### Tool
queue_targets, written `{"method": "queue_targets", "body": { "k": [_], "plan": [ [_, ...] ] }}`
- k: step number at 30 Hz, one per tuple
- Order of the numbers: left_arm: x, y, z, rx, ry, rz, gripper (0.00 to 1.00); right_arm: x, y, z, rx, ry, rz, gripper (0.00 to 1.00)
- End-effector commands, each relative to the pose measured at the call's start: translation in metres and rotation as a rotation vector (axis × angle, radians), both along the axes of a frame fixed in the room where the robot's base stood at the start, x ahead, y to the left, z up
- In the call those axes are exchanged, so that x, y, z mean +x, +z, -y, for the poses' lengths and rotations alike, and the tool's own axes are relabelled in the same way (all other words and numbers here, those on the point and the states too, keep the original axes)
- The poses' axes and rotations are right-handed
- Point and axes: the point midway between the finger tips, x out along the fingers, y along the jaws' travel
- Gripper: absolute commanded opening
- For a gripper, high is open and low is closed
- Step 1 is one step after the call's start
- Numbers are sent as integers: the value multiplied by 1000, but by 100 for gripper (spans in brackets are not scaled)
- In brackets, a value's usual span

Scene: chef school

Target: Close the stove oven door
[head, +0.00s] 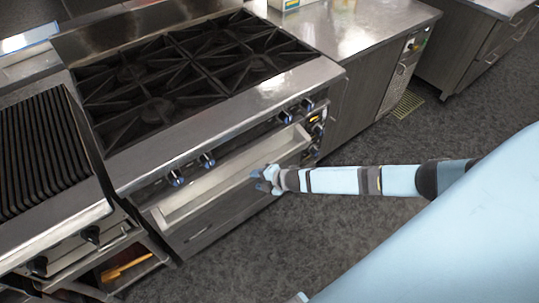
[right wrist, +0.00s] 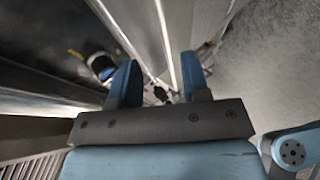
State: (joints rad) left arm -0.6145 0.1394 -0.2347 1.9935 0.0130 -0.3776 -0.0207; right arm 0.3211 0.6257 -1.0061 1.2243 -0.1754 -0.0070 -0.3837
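The stove (head: 185,120) has black grates on top and a row of knobs along its front. Its oven door (head: 212,222) is tilted outward below the knobs, leaving a gap along the top with a pale inner face showing. My right gripper (head: 262,178) is at the door's upper edge, right of its middle. In the right wrist view my right gripper (right wrist: 160,76) has its two blue fingers apart, with bright metal edges running between and beyond them. I cannot tell whether the fingers touch the door. My left gripper is not in view.
A grill (head: 45,150) with an open shelf below stands left of the stove. A steel counter (head: 345,25) adjoins it on the right, with another cabinet (head: 480,55) beyond. The grey floor (head: 290,245) in front of the door is clear apart from my arm.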

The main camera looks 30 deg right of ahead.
Motion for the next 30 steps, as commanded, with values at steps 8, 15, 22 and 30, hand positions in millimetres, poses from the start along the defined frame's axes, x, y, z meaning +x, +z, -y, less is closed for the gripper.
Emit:
{"method": "queue_targets", "body": {
  "k": [8,15,22,30],
  "plan": [
    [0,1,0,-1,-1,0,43,-37,20,19,-2,1,-7,43],
    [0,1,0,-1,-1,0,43,-42,24,22,-2,1,-7,43],
    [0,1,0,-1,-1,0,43,-42,23,22,-2,1,-8,43],
    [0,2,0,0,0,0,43,-46,23,15,14,-5,-14,43]
  ]
}}
